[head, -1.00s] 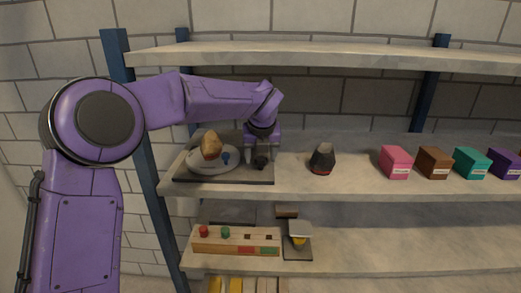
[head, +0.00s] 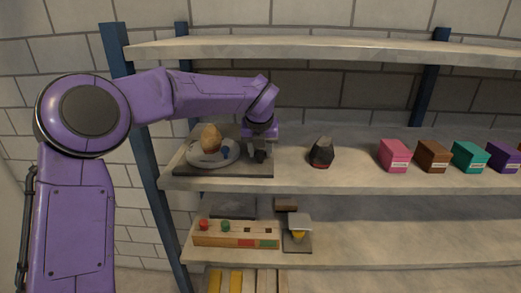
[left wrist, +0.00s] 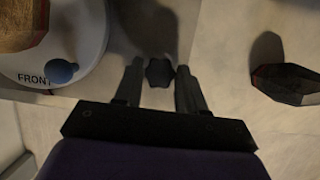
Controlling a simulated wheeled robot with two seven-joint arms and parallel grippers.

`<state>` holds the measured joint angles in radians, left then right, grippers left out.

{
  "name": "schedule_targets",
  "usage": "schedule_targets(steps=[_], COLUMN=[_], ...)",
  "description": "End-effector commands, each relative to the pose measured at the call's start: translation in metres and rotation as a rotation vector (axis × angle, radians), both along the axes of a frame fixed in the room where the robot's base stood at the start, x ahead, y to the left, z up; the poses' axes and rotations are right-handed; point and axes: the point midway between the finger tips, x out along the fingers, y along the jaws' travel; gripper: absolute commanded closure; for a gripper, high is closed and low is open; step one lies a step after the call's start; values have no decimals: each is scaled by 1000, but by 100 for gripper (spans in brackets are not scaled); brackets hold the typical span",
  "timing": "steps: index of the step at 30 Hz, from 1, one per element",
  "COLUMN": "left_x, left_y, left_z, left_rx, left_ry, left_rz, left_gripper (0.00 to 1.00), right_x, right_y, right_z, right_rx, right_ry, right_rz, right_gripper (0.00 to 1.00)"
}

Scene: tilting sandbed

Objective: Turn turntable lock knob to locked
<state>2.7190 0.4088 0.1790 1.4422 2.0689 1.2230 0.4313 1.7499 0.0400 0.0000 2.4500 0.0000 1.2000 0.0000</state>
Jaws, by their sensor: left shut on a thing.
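The turntable is a round pale disc (head: 229,158) on a dark base plate (head: 190,172) at the left of the middle shelf. The disc also shows in the left wrist view (left wrist: 92,55), with the word FRONT at its edge. The lock knob (left wrist: 159,72) is small, dark and many-sided, beside the disc. My left gripper (left wrist: 160,80) has its fingers on both sides of the knob and is shut on it. In the head view my left gripper (head: 258,154) points down at the plate's right part, mostly hiding the knob. No lock marking is readable.
A brown lump (head: 210,138) and a small blue piece (head: 225,153) sit on the disc. A dark rock-like object (head: 321,152) stands to the right, then coloured boxes, the nearest pink (head: 394,155). The upper shelf (head: 300,50) hangs above. A wooden block (head: 236,240) is on the shelf below.

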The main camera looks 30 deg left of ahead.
Motion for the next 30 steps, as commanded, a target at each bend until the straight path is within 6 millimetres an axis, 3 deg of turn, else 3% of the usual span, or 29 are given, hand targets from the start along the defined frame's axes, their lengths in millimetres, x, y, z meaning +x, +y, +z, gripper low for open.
schedule_targets(steps=[30], left_x=[-1], left_y=[6], left_z=[-2], left_rx=[-4], left_ry=[3], left_rz=[-933], left_gripper=[90], right_x=[0], right_y=[0], right_z=[1], right_rx=[0], right_ry=[0], right_rz=[0], right_gripper=[48])
